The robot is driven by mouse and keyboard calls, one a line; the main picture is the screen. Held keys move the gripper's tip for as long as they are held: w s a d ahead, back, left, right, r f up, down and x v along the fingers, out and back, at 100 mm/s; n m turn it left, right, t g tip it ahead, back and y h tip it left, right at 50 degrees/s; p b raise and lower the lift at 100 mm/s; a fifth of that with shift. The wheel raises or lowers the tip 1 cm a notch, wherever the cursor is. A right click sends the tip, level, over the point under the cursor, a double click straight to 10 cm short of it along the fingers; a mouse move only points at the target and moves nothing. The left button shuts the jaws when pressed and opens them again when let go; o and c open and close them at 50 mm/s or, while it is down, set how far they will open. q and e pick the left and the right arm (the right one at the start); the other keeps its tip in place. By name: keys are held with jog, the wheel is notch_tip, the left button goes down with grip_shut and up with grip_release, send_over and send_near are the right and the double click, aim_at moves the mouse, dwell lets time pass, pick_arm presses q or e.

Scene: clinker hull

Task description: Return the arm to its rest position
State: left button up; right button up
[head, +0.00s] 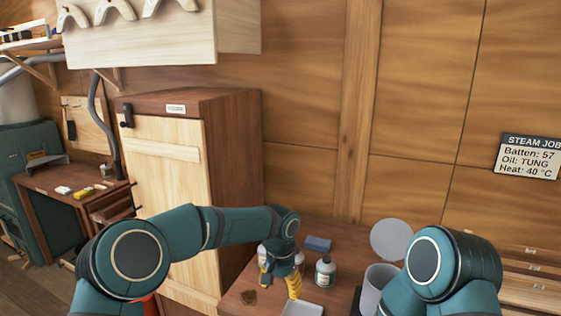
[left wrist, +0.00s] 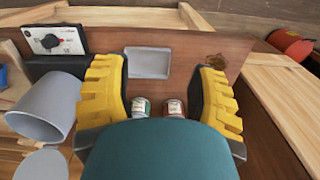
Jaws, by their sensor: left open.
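My left arm comes in from the left in the head view. Its gripper (head: 279,283), with yellow fingers, hangs pointing down over the brown bench top (head: 234,304). In the left wrist view the two yellow fingers stand wide apart (left wrist: 160,75) with nothing gripped between them. A shallow grey tray (left wrist: 148,62) lies on the bench beyond the fingers. Part of my right arm (head: 447,265) shows at the lower right of the head view; its gripper is out of view.
A grey cup (head: 376,287) and round grey disc (head: 391,239) are farther right. A tall cabinet (head: 170,180) stands behind the left arm. A knobbed box (left wrist: 57,41) is near one finger.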

jog(key=s+d+g+y, duration=0.2)
jog(key=s, duration=0.4)
pick_arm(q)
jog(key=s+f+n+h, duration=0.2)
jog(key=s+f+h, duration=0.2)
jog(key=s+f, duration=0.8)
jog(key=s+a+f+n+t, duration=0.2)
jog(key=s+a+f+n, duration=0.4)
jog(key=s+a+f, duration=0.45)
notch_tip(320, 180, down, 6)
jog(key=s+b, duration=0.2)
jog(key=b, duration=0.4)
jog(key=shift+s+d+b, duration=0.15)
jog(key=shift+s+b, duration=0.15)
jog(key=shift+b, duration=0.05)
pick_arm(e)
notch_tip(320, 180, down, 7)
jog(key=n, duration=0.1)
jog(key=shift+s+a+r, duration=0.2)
jog(key=shift+a, duration=0.2)
